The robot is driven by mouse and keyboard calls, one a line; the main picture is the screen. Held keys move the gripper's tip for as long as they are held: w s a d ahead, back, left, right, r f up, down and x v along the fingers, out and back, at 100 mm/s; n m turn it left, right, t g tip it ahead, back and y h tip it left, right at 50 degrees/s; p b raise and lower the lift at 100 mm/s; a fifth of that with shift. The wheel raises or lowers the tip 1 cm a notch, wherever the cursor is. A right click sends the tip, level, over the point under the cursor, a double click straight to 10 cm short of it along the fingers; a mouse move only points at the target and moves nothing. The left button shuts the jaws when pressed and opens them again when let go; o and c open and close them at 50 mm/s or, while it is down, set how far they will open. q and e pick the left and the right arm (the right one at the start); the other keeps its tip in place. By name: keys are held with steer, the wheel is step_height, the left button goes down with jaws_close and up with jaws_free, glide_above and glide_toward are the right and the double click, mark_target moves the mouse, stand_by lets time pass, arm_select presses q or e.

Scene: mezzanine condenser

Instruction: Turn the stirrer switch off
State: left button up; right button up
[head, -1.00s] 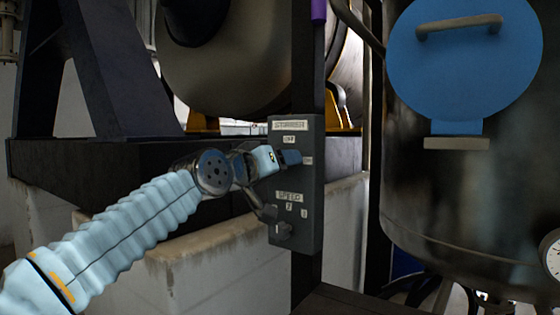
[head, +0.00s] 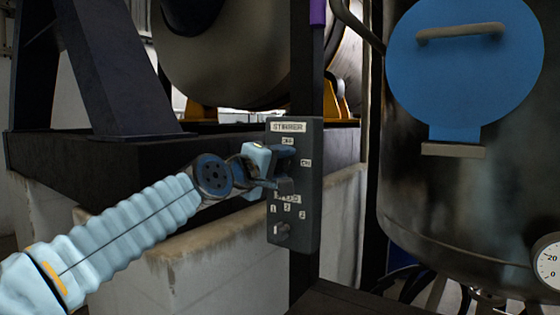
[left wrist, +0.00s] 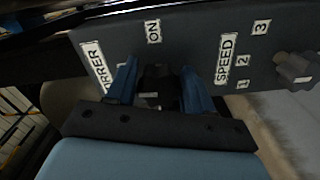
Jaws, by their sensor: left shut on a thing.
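The dark grey control panel (head: 310,215) carries a STIRRER label, OFF and ON marks and a SPEED scale. My left gripper (head: 284,168) is at the upper part of the panel, one finger just below OFF and the other just above SPEED. In the left wrist view my left gripper (left wrist: 158,88) has its blue fingers closed on both sides of the black stirrer switch (left wrist: 157,82). ON shows beside it; OFF is hidden there. I cannot tell which mark the switch points to. My right gripper is not in view.
The speed knob (head: 281,231) sits low on the same panel and shows in the left wrist view (left wrist: 295,68). A metal tank with a blue disc (head: 465,75) stands to the right. A dark beam (head: 85,165) and a pale block (head: 220,260) lie behind my left arm.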

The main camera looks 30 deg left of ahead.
arm_select(q)
steer(key=shift+n, duration=0.5)
steer(key=o, duration=1)
steer(key=shift+c, duration=0.2)
steer(key=shift+s, duration=0.15)
steer(key=s+a+b, duration=0.1)
steer(key=s+b, duration=0.1)
steer(key=s, duration=1.1)
steer(key=shift+s+b, duration=0.25)
steer(key=shift+b, duration=0.15)
steer(key=shift+a, duration=0.1)
